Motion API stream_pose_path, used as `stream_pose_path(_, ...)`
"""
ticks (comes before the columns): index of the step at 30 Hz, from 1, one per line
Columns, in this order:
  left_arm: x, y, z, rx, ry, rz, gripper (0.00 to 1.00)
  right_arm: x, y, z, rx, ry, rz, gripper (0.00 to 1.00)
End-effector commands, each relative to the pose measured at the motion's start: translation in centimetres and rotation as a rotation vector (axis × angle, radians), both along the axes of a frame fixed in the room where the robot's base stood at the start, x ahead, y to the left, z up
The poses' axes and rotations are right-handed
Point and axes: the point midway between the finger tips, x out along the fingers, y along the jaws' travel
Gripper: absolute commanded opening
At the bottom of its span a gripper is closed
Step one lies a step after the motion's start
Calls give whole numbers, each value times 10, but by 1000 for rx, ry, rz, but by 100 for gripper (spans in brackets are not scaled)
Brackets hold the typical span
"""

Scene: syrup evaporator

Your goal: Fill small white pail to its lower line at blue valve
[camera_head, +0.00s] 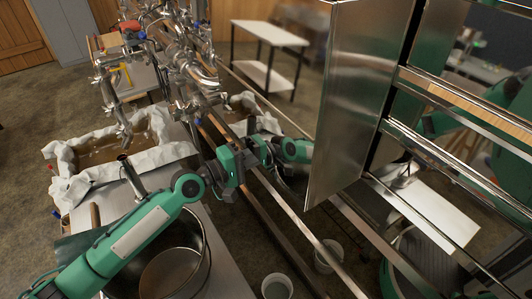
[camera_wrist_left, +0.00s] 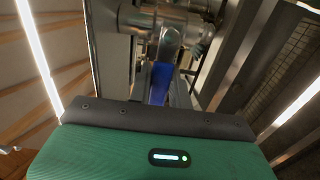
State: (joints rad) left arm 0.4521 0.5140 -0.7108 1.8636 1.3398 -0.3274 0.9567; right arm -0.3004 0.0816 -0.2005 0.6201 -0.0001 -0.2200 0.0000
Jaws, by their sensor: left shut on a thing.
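Two small whitish pails stand low between the metal rails at the bottom of the head view, one at the front edge (camera_head: 277,287) and one a little farther right (camera_head: 328,256). I cannot make out lines on either. My left arm reaches to the steel panel, which hides my left gripper in the head view. In the left wrist view my left gripper (camera_wrist_left: 162,100) is shut on a blue handle (camera_wrist_left: 160,82) in front of metal pipework; its fingertips are largely hidden. My right gripper is not in view.
A tall steel panel (camera_head: 360,90) blocks much of the centre. A large steel pot (camera_head: 204,250) stands under my left arm. Shiny pipework (camera_head: 185,70) and crates with crumpled paper (camera_head: 150,155) are at left. A white table (camera_head: 268,35) stands behind on open floor.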

Motion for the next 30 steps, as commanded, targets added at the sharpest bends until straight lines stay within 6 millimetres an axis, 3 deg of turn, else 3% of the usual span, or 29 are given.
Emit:
stream_pose_path(1, 5, 3, 13, -13, -23, 13, 0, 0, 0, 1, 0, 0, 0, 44)
stream_pose_path(2, 5, 3, 13, -13, -23, 13, 22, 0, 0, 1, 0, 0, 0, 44)
stream_pose_path(3, 5, 3, 13, -13, -23, 13, 29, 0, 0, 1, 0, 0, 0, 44)
stream_pose_path(19, 0, 8, 7, -7, -15, 10, 29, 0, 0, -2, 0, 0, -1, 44)
stream_pose_path(30, -36, 62, 4, -3, -13, 13, 29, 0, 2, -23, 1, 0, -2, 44)
